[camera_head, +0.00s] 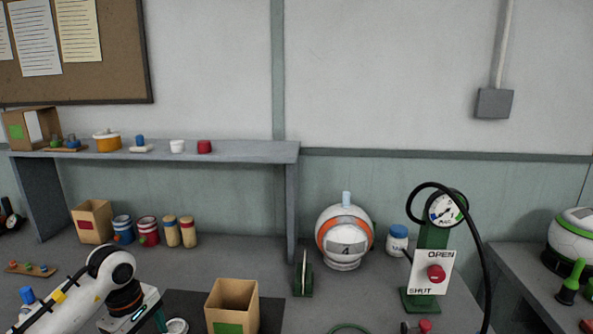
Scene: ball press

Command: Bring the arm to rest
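My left arm comes in from the lower left, and its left gripper (140,312) hangs low over the table near the bottom edge. Its fingers are mostly hidden or cut off, so I cannot tell whether they are open or shut. The gripper is just left of an open cardboard box (232,304) with a green label. A small white round item (177,325) shows between them. My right gripper is not in view.
A ball numbered 4 (345,240) sits on a white ring. Right of it stand a white jar (397,240) and a green gauge stand (430,240) with a black hose and red knob. Behind are a grey shelf (220,152), paint cans (147,231) and another cardboard box (93,221).

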